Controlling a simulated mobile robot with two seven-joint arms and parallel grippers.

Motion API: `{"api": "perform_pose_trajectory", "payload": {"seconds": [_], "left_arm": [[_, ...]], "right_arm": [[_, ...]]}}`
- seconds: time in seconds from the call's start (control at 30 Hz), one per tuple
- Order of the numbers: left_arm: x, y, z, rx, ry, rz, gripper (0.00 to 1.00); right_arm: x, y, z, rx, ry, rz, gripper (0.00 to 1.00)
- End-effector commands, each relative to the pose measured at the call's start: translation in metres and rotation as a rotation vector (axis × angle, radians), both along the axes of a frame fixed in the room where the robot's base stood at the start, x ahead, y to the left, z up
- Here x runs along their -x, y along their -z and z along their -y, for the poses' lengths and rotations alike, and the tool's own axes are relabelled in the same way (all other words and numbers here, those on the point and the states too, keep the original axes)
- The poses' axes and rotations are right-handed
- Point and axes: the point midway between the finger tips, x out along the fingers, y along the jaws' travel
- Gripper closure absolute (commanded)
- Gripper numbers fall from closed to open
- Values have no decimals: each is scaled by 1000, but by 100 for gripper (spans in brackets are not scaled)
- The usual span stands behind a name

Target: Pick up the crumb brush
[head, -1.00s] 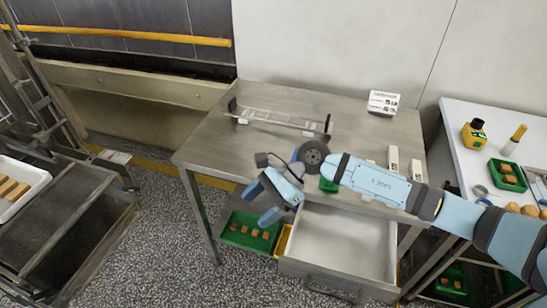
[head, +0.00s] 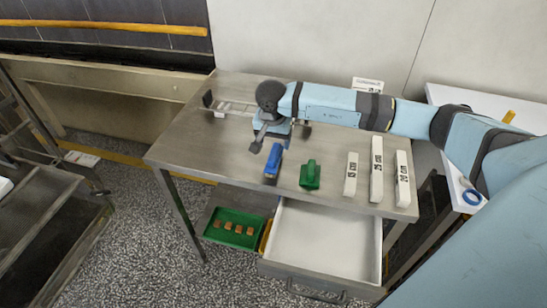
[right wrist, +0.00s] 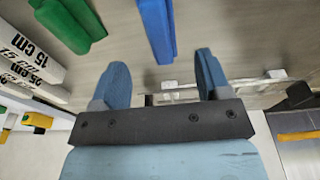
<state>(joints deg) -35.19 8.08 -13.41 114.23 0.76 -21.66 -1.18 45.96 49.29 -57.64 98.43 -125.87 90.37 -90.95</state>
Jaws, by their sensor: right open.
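A long blue piece (head: 273,160) and a green piece with a raised grip (head: 310,175) lie apart on the steel table. Either could be the crumb brush; I cannot tell which. My right gripper (head: 271,138) is open and empty over the table, just behind the blue piece. In the right wrist view the blue piece (right wrist: 157,28) is beyond and between the spread fingers, apart from them. The green piece (right wrist: 70,22) is at upper left there. My left gripper is not in view.
The steel table (head: 178,150) also holds a metal mesh frame (head: 232,107), partly behind my gripper, and white bars (head: 376,170) marked in centimetres. An open, empty drawer (head: 325,240) juts out at the front. A green tray (head: 233,228) sits below. The table's left front is clear.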

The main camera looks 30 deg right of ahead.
Motion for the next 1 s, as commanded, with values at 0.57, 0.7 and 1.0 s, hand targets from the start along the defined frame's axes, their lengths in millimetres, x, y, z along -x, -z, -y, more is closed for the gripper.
{"api": "perform_pose_trajectory", "payload": {"seconds": [0.57, 0.7, 1.0], "left_arm": [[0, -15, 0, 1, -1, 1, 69], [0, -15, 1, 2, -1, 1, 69], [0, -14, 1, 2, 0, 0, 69]], "right_arm": [[-3, 64, 3, -2, 1, 0, 30], [-4, 69, 4, -1, 0, 1, 30], [-4, 68, 4, -1, 0, 1, 64]]}}
